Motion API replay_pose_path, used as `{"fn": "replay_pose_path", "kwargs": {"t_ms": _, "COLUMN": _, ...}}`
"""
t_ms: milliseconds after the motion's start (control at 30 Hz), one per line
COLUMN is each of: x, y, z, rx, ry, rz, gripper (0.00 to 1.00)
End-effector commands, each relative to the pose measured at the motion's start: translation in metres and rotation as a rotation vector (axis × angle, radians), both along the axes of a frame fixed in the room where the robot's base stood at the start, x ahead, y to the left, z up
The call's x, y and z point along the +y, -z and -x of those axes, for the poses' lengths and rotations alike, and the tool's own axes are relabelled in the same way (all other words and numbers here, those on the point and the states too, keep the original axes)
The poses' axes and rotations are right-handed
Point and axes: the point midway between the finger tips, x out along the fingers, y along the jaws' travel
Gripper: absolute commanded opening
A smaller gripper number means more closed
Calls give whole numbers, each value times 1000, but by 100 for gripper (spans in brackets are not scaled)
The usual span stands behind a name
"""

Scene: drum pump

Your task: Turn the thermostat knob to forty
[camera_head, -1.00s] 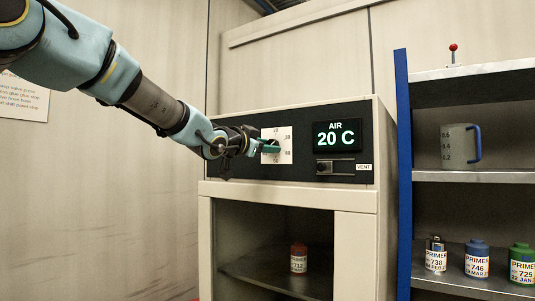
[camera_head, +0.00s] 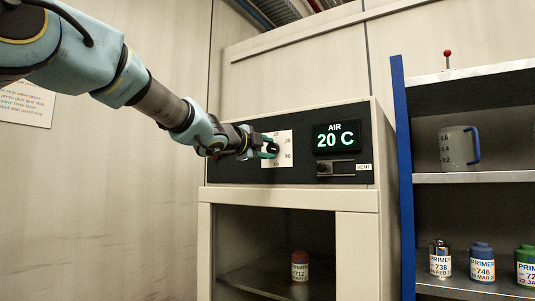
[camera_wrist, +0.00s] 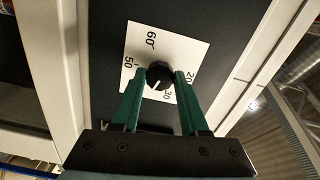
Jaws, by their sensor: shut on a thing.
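The thermostat knob (camera_wrist: 160,76) is round and black with a white pointer line, on a white dial card (camera_head: 284,136) on the cabinet's black panel. In the wrist view, my gripper (camera_wrist: 164,75) has its two green fingers shut on the knob, one on each side. The pointer slants down and left, between the 30 and 50 marks. The 40 mark is hidden behind a finger there, but shows at the card's lower right in the head view.
A display (camera_head: 337,136) beside the dial reads AIR 20 C. Below it is a vent slider (camera_head: 336,168). A red can (camera_head: 300,265) stands inside the cabinet. A shelf with a blue post (camera_head: 404,190) holds a jug (camera_head: 459,148) and primer cans at right.

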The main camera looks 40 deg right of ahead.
Motion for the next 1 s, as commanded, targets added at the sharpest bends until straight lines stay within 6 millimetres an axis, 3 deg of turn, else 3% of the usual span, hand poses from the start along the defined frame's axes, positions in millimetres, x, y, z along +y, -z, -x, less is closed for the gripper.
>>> {"fn": "replay_pose_path", "kwargs": {"t_ms": 400, "x": 0, "y": 1, "z": 0, "rx": -185, "ry": 0, "rz": -50, "gripper": 0}}
{"fn": "replay_pose_path", "kwargs": {"t_ms": 967, "x": 0, "y": 1, "z": 0, "rx": -212, "ry": 0, "rz": -58, "gripper": 0}}
{"fn": "replay_pose_path", "kwargs": {"t_ms": 1000, "x": 0, "y": 1, "z": 0, "rx": -211, "ry": 0, "rz": -58, "gripper": 47}}
